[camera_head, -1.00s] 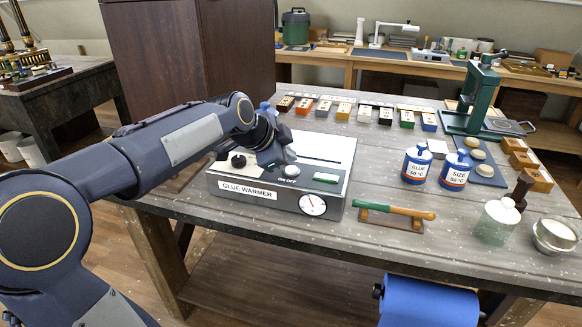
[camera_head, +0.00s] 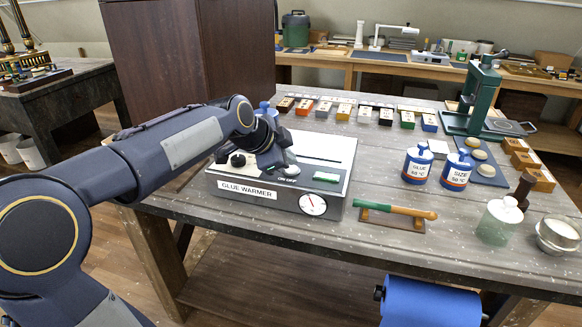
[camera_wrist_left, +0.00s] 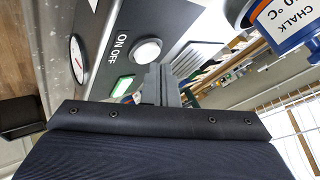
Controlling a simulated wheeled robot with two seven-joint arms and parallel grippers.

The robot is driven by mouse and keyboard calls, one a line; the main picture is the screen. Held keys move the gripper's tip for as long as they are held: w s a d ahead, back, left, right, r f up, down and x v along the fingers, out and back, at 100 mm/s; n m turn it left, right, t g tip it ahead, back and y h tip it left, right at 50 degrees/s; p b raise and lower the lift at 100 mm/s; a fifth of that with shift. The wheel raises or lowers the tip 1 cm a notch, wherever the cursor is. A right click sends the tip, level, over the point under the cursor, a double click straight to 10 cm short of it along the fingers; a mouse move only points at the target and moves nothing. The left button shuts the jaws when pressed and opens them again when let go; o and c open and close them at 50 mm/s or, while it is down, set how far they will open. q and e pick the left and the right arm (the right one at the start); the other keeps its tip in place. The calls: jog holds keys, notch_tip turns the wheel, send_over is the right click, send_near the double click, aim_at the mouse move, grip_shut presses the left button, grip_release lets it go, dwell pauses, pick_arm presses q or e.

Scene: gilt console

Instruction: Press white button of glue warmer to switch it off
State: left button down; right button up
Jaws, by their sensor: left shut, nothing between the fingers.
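The glue warmer (camera_head: 282,207) is a grey box with a labelled front and a round dial (camera_head: 313,204), on the near left of the bench. Its round white button (camera_head: 290,171) sits on the top panel; it shows clearly beside the "ON OFF" lettering in the left wrist view (camera_wrist_left: 147,52). A green-framed pale panel (camera_head: 326,178) lies to its right. My left gripper (camera_head: 284,158) is shut and empty, its fingertips low over the panel close to the button. I cannot tell whether they touch it. My right gripper is not in view.
A dark knob (camera_head: 238,160) stands on the warmer's left side. A green-handled tool (camera_head: 397,210) rests on a wooden stand to the right. The bench's front right is partly clear.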

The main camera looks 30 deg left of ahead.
pick_arm(q)
jog(key=shift+f+b, duration=0.4)
jog(key=shift+r, duration=0.1)
dwell(0.3)
jog(key=shift+r+p, duration=0.65)
jog(key=shift+r, duration=0.2)
notch_tip(320, 180, up, 6)
jog(key=p, duration=0.4)
dwell(0.3)
